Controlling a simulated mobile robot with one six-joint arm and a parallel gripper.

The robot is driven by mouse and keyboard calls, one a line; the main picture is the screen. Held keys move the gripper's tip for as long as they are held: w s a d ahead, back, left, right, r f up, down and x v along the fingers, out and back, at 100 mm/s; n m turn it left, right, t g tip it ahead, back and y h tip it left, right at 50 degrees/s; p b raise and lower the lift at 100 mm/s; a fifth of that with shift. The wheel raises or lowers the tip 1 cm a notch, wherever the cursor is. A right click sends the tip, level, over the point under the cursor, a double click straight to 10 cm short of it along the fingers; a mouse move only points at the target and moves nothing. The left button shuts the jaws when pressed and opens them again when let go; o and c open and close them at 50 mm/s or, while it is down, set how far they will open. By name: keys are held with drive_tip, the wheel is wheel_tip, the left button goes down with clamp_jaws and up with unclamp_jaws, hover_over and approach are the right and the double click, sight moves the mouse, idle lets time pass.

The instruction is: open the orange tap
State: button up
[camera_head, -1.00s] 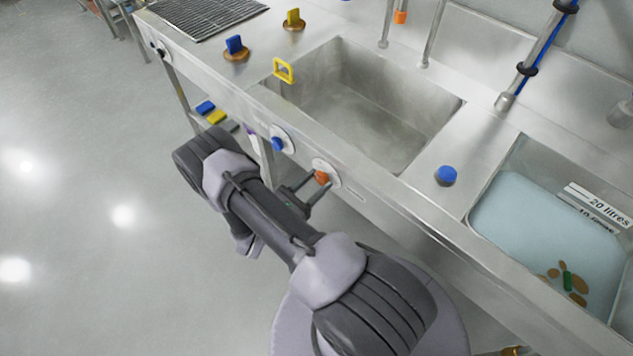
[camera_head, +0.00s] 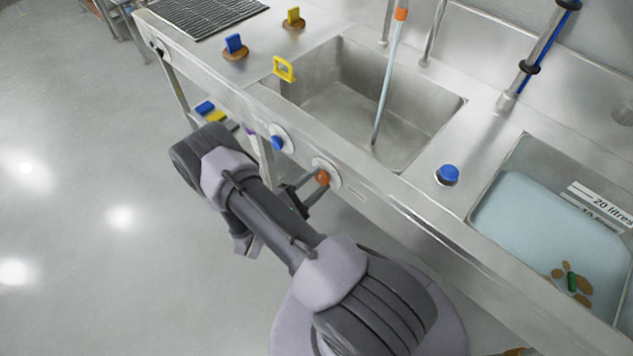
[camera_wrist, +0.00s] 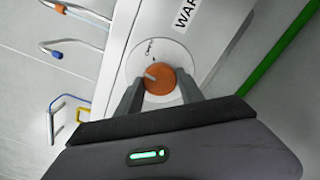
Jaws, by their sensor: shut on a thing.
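The orange tap (camera_head: 322,178) is a round knob on a white dial on the front panel of the steel sink unit. In the wrist view the knob (camera_wrist: 158,79) shows a pale pointer line that points up and left on the dial. My gripper (camera_head: 318,184) is shut on the knob, with one finger on each side of it; the fingers also show in the wrist view (camera_wrist: 160,88). A stream of water (camera_head: 387,85) runs from the orange-tipped spout (camera_head: 401,14) into the left basin (camera_head: 345,105).
A blue knob (camera_head: 277,143) sits on the panel left of the orange one. A yellow square loop (camera_head: 284,69) stands at the basin's edge. The right basin (camera_head: 480,205) holds water, brown discs and a green piece. A blue button (camera_head: 448,174) lies between the basins.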

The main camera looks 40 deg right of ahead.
drive_tip(key=m, duration=0.4)
drive_tip(key=shift+b, duration=0.3)
drive_tip(key=shift+m, duration=1.7)
drive_tip(key=o, duration=1.4)
drive_tip(key=s+a+p, duration=0.1)
drive_tip(key=a+p, duration=0.1)
drive_tip(key=a, duration=1.5)
drive_tip(key=shift+s+a, duration=0.2)
